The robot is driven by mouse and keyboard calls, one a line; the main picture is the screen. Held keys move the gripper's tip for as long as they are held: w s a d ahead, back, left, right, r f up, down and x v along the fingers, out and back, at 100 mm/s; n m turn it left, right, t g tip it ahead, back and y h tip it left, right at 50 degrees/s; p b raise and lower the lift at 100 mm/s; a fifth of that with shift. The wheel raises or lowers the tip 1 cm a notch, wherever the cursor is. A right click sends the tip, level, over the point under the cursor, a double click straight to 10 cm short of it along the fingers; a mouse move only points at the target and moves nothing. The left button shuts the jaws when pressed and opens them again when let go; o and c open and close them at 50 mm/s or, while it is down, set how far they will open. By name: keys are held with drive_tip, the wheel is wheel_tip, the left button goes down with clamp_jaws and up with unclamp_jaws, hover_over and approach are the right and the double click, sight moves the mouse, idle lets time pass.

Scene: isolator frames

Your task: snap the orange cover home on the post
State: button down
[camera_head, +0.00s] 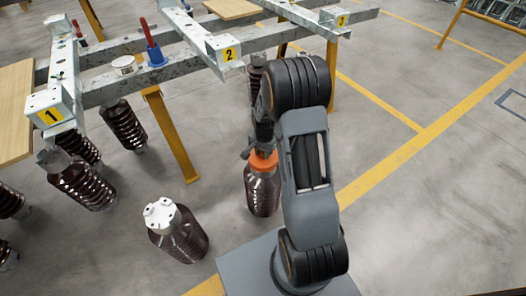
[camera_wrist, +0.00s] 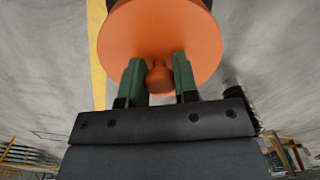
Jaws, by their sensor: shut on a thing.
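The orange cover (camera_head: 263,160) shows in the head view at the top of a dark brown ribbed post (camera_head: 262,194) standing on the floor. I cannot tell whether the cover touches the post, sits on it or hangs just above it. In the wrist view the orange cover (camera_wrist: 150,30) is a wide disc with a round knob (camera_wrist: 160,78). My gripper (camera_wrist: 158,64) has its green fingers shut on that knob. In the head view my gripper (camera_head: 259,147) is small and partly hidden by my arm.
A brown ribbed insulator with a white cap (camera_head: 160,214) stands to the left. A grey steel frame (camera_head: 165,66) on yellow legs, with numbered brackets and more insulators below, is behind and left. Open floor with yellow lines (camera_head: 400,165) lies to the right.

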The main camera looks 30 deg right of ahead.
drive_tip(key=shift+f+b, duration=0.35)
drive_tip(key=shift+f, duration=0.25)
drive_tip(key=c, duration=0.8)
unclamp_jaws()
wheel_tip(320, 180, up, 14)
drive_tip(key=p, duration=0.4)
